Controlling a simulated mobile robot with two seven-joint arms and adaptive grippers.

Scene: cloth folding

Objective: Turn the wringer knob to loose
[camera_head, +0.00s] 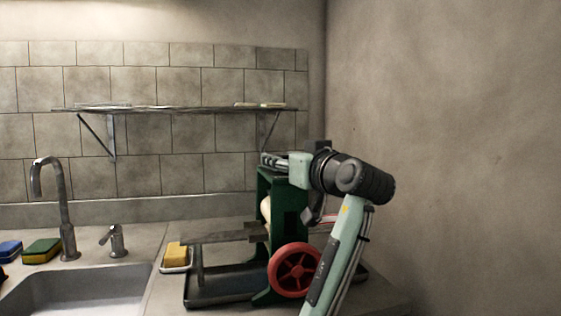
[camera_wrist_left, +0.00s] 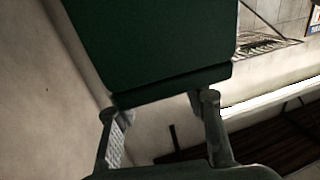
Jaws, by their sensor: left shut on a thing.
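The wringer has a dark green upright frame (camera_head: 264,190), a pale roller (camera_head: 266,209) and a red spoked wheel (camera_head: 295,270) at its front right. My left gripper (camera_head: 273,161) is at the top of the frame, its arm rising at the right side of the wringer. In the left wrist view, a large dark green part (camera_wrist_left: 150,50) fills the upper middle, and the fingers (camera_wrist_left: 158,107) are at the two sides of its lower end, shut on it. I cannot make out a separate knob; the gripper and arm cover that area. My right gripper is not in view.
A sink (camera_head: 75,290) with a faucet (camera_head: 64,210) and soap pump (camera_head: 115,240) lies left. A yellow soap bar (camera_head: 177,253) sits on a white dish beside the wringer's dark tray (camera_head: 230,288). Sponges (camera_head: 42,250) lie far left. A shelf (camera_head: 180,109) hangs above.

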